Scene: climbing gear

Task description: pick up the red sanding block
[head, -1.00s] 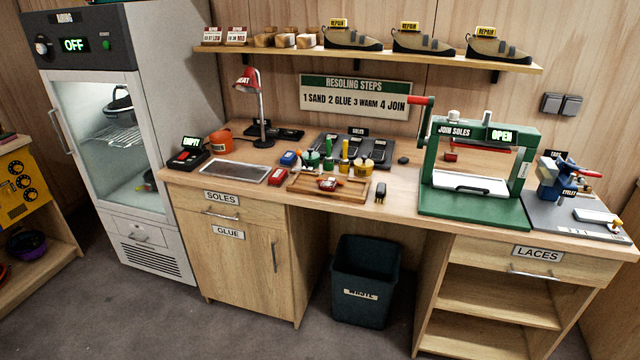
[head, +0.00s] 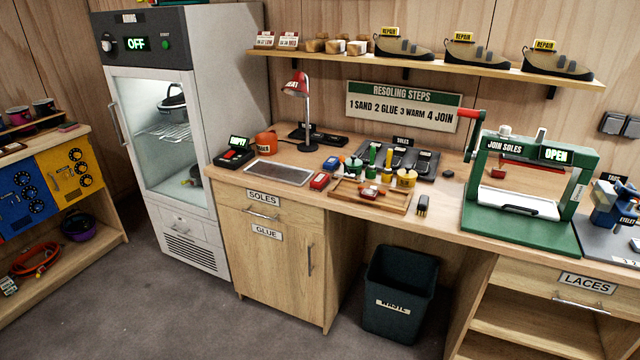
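A small red block (head: 319,181), which looks like the red sanding block, lies on the workbench (head: 440,222) near its front edge. It sits between a grey mesh-like plate (head: 279,172) on its left and a wooden tray (head: 400,208) on its right. A blue block (head: 332,163) lies just behind it. A small red and white item (head: 371,193) lies in the tray; it is too small to make out. My gripper is not in view.
Glue bottles and pots (head: 406,178) stand behind the tray. A red lamp (head: 297,88) stands at the back. A green press (head: 520,225) stands to the right. A waste bin (head: 398,290) is below. The floor in front is clear.

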